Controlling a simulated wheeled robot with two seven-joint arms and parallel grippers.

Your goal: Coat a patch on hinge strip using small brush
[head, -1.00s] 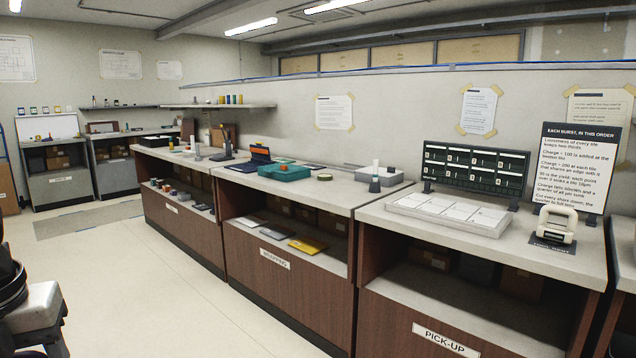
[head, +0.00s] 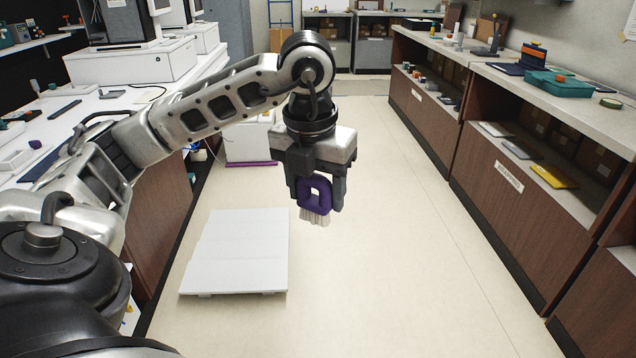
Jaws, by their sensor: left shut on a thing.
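My left gripper (head: 318,195) is shut on a small brush (head: 315,192) with a purple square ring-shaped handle and pale bristles pointing down. It holds the brush in the air over the aisle floor, clear of both counters. I cannot pick out the hinge strip in the head view. My right gripper is not in view.
A white panel-like thing (head: 238,250) is low down below and left of the brush. A white counter (head: 90,105) with tills runs along the left. Wood-fronted counters (head: 480,180) line the right, with a teal tray (head: 558,84) on top.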

